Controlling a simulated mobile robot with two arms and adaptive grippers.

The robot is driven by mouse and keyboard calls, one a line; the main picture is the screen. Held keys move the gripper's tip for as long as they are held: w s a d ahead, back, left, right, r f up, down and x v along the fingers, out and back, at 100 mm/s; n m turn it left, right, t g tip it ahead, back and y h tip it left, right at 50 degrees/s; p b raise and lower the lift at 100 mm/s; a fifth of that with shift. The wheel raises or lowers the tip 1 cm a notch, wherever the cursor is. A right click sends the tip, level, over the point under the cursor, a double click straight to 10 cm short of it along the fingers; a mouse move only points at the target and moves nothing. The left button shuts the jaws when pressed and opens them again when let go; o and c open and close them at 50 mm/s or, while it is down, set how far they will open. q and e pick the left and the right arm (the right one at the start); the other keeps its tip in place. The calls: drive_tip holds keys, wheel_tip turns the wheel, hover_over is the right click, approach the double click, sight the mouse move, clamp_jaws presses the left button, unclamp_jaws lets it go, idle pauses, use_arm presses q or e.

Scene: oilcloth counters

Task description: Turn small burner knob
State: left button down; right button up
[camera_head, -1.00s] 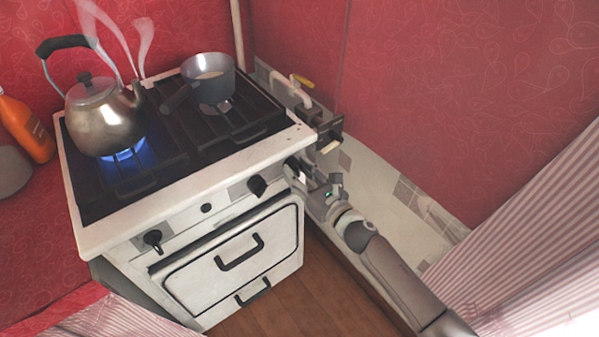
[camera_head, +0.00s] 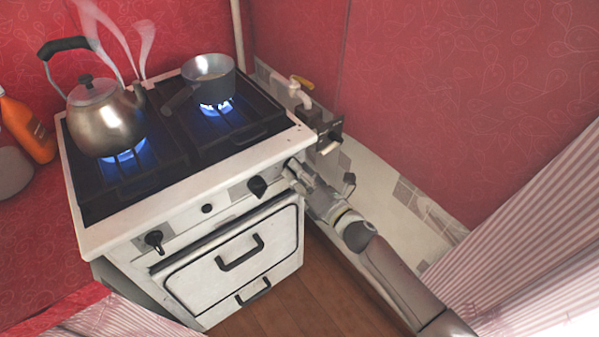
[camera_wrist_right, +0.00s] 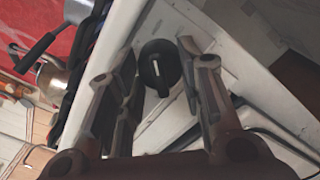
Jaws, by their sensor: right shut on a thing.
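The white stove (camera_head: 85,235) has black knobs on its front. My right gripper (camera_head: 297,172) is at the right end of this front, shut on the rightmost knob, which it largely hides in the head view. In the right wrist view this black knob (camera_wrist_right: 160,66) with a white mark line sits between the fingers. A middle knob (camera_head: 257,186) and a left knob (camera_head: 154,239) are free. A blue flame (camera_head: 217,106) burns under the small saucepan (camera_head: 209,76). Another flame (camera_head: 127,156) burns under the kettle (camera_head: 105,120). My left gripper is not in view.
The kettle steams. An orange bottle (camera_head: 27,128) stands left of the stove. The oven handle (camera_head: 240,254) is below the knobs.

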drive_tip(key=shift+m+p, duration=1.95)
drive_tip(key=shift+m, duration=7.05)
drive_tip(key=shift+f, duration=0.1)
drive_tip(key=o, duration=1.1)
drive_tip(key=shift+c, duration=0.2)
drive_tip(key=v, duration=1.2)
